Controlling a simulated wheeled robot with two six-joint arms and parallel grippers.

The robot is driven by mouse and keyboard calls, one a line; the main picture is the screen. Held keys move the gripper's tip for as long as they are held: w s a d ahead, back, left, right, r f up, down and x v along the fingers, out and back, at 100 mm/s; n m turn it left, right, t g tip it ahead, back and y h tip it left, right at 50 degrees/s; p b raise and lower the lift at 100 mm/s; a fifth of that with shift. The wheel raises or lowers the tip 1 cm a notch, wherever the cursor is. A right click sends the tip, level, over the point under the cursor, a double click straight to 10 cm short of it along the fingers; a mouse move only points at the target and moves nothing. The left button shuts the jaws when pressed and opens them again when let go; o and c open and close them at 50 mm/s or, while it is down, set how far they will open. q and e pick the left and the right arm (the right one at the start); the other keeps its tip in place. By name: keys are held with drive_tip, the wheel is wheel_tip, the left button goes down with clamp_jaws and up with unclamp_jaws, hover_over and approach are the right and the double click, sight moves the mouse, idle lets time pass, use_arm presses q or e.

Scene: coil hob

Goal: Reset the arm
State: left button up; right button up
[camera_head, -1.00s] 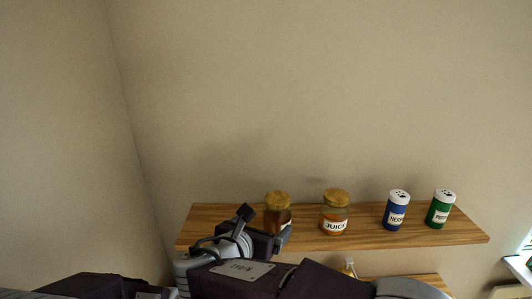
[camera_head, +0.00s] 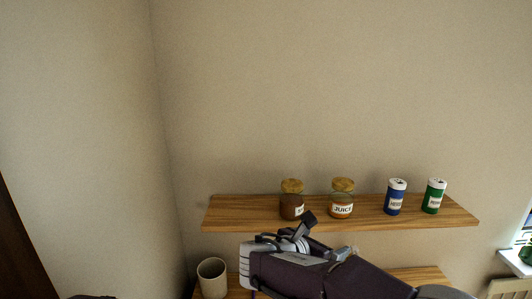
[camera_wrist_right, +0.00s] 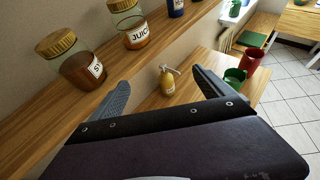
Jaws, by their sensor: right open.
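My right arm reaches in from the lower right in the head view, in front of the lower shelf and just below the upper one. Its gripper's fingers are hard to make out there. In the right wrist view my right gripper (camera_wrist_right: 162,88) has its two fingers wide apart with nothing between them. Beyond the fingers are the lower wooden shelf and a yellow pump bottle (camera_wrist_right: 167,80), apart from the gripper. My left gripper is not in view; only a dark sliver shows at the bottom left of the head view.
The upper shelf (camera_head: 240,212) bears a brown jar (camera_head: 291,200), a juice jar (camera_head: 342,198), a blue shaker (camera_head: 395,197) and a green-bodied shaker (camera_head: 433,196). A beige mug (camera_head: 212,278) stands lower left. A red cup (camera_wrist_right: 250,61) and green cup (camera_wrist_right: 235,76) stand beyond the fingers.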

drive_tip(key=s+d+f+m+g+y+b, duration=0.1)
drive_tip(key=s+d+f+m+g+b, duration=0.1)
drive_tip(key=s+d+f+m, duration=0.3)
drive_tip(key=s+d+f+m+g+b, duration=0.1)
drive_tip(key=s+d+f+g, duration=0.2)
drive_tip(key=f, duration=0.5)
drive_tip(key=s+d+f+m+g+y+b, duration=0.1)
drive_tip(key=s+d+f+m+g+b, duration=0.15)
drive_tip(key=d+f, duration=0.3)
drive_tip(key=s+a+f+m+g+y+b, duration=0.2)
drive_tip(key=s+a+f+m+y, duration=0.2)
drive_tip(key=s+f+m, duration=0.65)
drive_tip(key=a+m+y, duration=0.1)
drive_tip(key=m, duration=0.2)
drive_tip(key=w+a+f+m+y, duration=0.1)
drive_tip(key=a+m, duration=0.1)
drive_tip(key=m, duration=0.1)
drive_tip(key=a+f+m+t+p, duration=0.1)
drive_tip(key=a+m, duration=0.1)
drive_tip(key=m, duration=0.1)
drive_tip(key=shift+w+a+y, duration=0.2)
drive_tip(key=shift+w+y, duration=0.05)
drive_tip(key=shift+y, duration=0.15)
drive_tip(key=shift+s, duration=0.1)
